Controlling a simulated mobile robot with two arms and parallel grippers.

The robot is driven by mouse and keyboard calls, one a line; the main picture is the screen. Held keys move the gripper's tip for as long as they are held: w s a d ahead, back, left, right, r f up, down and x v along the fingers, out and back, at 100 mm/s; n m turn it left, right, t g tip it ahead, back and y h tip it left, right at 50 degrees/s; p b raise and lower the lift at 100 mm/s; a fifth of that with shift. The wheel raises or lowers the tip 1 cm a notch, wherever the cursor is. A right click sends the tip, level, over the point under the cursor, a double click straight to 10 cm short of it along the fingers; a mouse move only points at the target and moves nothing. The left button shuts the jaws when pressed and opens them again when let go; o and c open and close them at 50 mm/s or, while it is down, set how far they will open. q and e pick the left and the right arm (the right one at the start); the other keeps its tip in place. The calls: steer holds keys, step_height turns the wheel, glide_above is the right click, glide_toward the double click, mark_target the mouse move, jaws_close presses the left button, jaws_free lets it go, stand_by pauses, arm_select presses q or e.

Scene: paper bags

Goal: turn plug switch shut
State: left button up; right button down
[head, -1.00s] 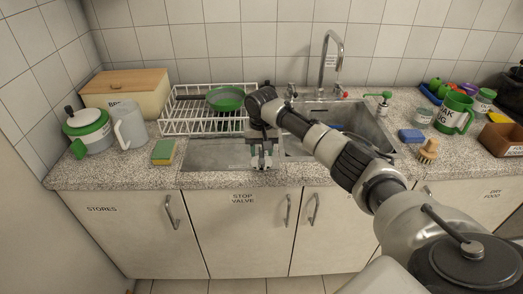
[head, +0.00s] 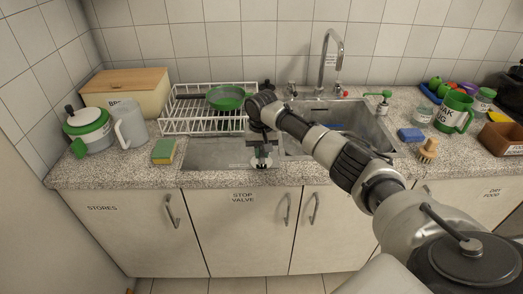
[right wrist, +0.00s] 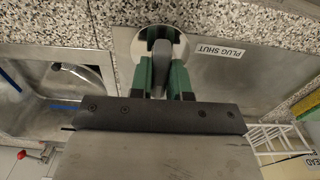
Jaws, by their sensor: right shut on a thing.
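The plug switch is a round metal disc with a grey lever (right wrist: 160,62), set at the front edge of the steel drainer (right wrist: 205,75) beside a "PLUG SHUT" label (right wrist: 221,52). My right gripper (right wrist: 160,75) has its green-backed fingers on either side of the lever and is shut on it. In the head view my right gripper (head: 262,152) points down at the drainer's front edge, with the disc (head: 263,162) just under the fingertips. The fingers partly hide the lever, so its exact angle is hard to tell. My left gripper is not in view.
The sink basin (head: 371,127) lies right of the switch, with a tap (head: 330,55) behind. A white dish rack (head: 180,125) holding a green bowl (head: 226,98) stands behind left. A sponge (head: 164,151) lies left on the counter. Cupboard doors (head: 240,235) are below.

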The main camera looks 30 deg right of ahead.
steer(key=n+p, duration=0.2)
steer(key=n, duration=0.1)
steer(key=shift+r+p, duration=0.2)
steer(key=shift+p, duration=0.2)
steer(key=shift+n+p, duration=0.55)
steer(key=shift+n, duration=0.35)
steer(key=n+p, duration=0.1)
steer(key=n, duration=0.1)
steer(key=shift+f+n, duration=0.1)
steer(key=shift+n, duration=0.3)
steer(key=n+p, duration=0.1)
steer(key=n, duration=0.3)
steer(key=shift+n, duration=0.3)
steer(key=n, duration=0.5)
steer(key=shift+w+n, duration=0.1)
steer(key=shift+n, duration=0.3)
steer(key=c, duration=1.1)
jaws_free()
